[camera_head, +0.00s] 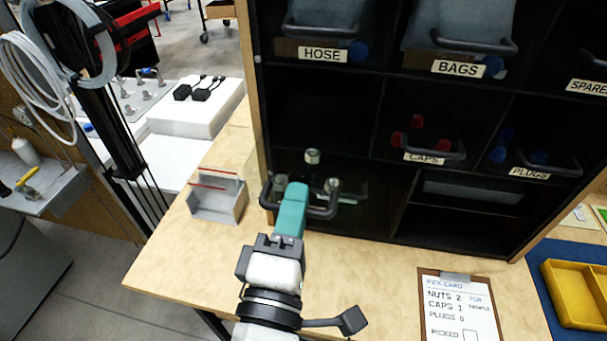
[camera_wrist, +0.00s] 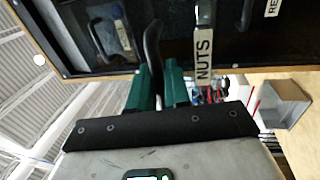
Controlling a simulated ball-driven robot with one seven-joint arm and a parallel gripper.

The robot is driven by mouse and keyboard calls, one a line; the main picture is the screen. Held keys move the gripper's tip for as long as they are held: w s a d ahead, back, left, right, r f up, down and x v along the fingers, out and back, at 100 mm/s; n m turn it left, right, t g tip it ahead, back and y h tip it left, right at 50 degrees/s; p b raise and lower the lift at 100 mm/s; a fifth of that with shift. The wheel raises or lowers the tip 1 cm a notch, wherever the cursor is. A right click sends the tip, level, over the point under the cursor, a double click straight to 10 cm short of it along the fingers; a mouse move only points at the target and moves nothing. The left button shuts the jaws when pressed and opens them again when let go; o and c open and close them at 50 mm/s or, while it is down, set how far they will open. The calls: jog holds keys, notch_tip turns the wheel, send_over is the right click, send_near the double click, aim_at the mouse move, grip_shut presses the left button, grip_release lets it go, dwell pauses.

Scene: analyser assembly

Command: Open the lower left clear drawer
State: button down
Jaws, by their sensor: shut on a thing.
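The lower left clear drawer sits in the bottom left bay of the black cabinet. Its dark handle (camera_head: 322,212) shows in front of the bay, and metal nuts (camera_head: 312,156) show behind it. The drawer front seems to stand forward of the cabinet, but how far is unclear. My gripper (camera_head: 291,208) has teal fingers and is shut on this handle. In the wrist view, the handle (camera_wrist: 152,48) rises from between my gripper's fingers (camera_wrist: 160,82), beside the NUTS label (camera_wrist: 204,50). The fingers hide part of the handle in the head view.
Other drawers labelled HOSE (camera_head: 319,54), BAGS (camera_head: 459,69), CAPS (camera_head: 424,158) and PLUGS (camera_head: 531,172) fill the cabinet. A small grey open bin (camera_head: 218,207) stands left of my gripper. A pick card clipboard (camera_head: 458,308) and a yellow tray (camera_head: 575,294) lie at the right.

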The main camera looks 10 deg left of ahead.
jog(key=shift+s+a, duration=0.1)
jog(key=shift+s, duration=1.4)
jog(key=c, duration=1.3)
grip_release()
jog(key=shift+o, duration=0.2)
jog(key=s+f+b, duration=0.1)
jog(key=s+f, duration=0.1)
jog(key=s, duration=0.8)
jog(key=shift+s+a+b, duration=0.15)
jog(key=shift+s+b, duration=0.15)
jog(key=shift+b, duration=0.1)
